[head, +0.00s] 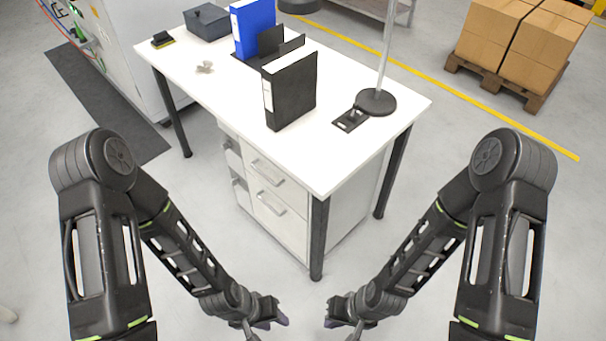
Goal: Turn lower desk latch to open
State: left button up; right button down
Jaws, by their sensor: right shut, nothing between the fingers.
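The white desk (210,95) stands ahead of me with a white drawer cabinet under it. The cabinet front has an upper handle (266,172) and a lower handle (270,204). Its narrow left side shows fittings, an upper one (232,155) and a lower one (240,188); I cannot tell which part is the lower latch or how it is turned. My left gripper (282,319) is low at the bottom centre, apart from the desk; its opening is too small to read. My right gripper (330,321) is beside it, shut and empty, also apart from the desk.
On the desk are a black binder (291,90), a blue binder (252,25), a grey box (207,22) and a round-based stand (376,102). Dark desk legs (319,240) flank the cabinet. Boxes on a pallet (500,78) stand far right. The floor between me and the desk is clear.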

aim_at(234, 181)
jog(key=u, duration=1.75)
jog(key=i, duration=5.4)
jog(key=z, duration=4.75)
jog(key=k+j, duration=0.05)
jog(key=j, duration=0.05)
